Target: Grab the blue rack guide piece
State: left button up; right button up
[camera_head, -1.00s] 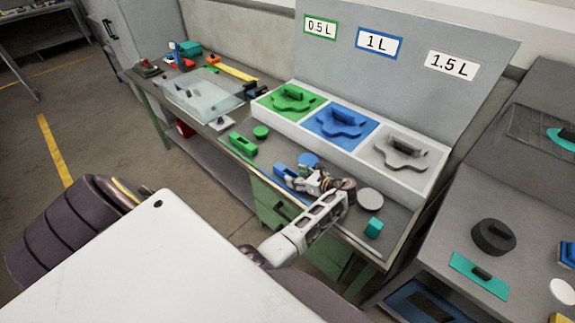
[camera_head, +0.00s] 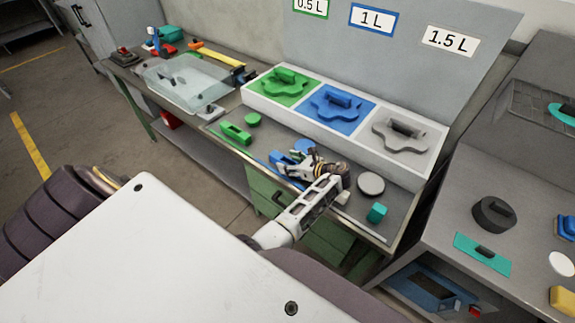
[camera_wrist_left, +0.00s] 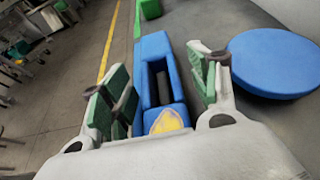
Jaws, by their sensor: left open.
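The blue rack guide piece (camera_head: 279,160) lies on the workbench near its front edge. In the left wrist view it is a long blue block (camera_wrist_left: 157,60) with a slot along its middle. My left gripper (camera_head: 300,166) is at the piece, open, and partly covers it in the head view. In the left wrist view the green-padded fingers of my left gripper (camera_wrist_left: 160,85) stand on either side of the block, with a gap visible on each side. A yellow patch shows at its near end. My right gripper is not in view.
A blue disc (camera_wrist_left: 275,63) lies close right of the right finger. A green piece (camera_head: 235,132) and green disc (camera_head: 253,119) lie left, a grey disc (camera_head: 371,184) and teal block (camera_head: 377,213) right. A white tray (camera_head: 331,130) with green, blue and grey shapes stands behind.

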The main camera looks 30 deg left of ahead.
pick_arm(q)
jog(key=c, duration=1.2)
jog(key=shift+c, duration=0.2)
jog(key=shift+r, duration=0.15)
notch_tip(320, 180, up, 10)
dwell(0.5)
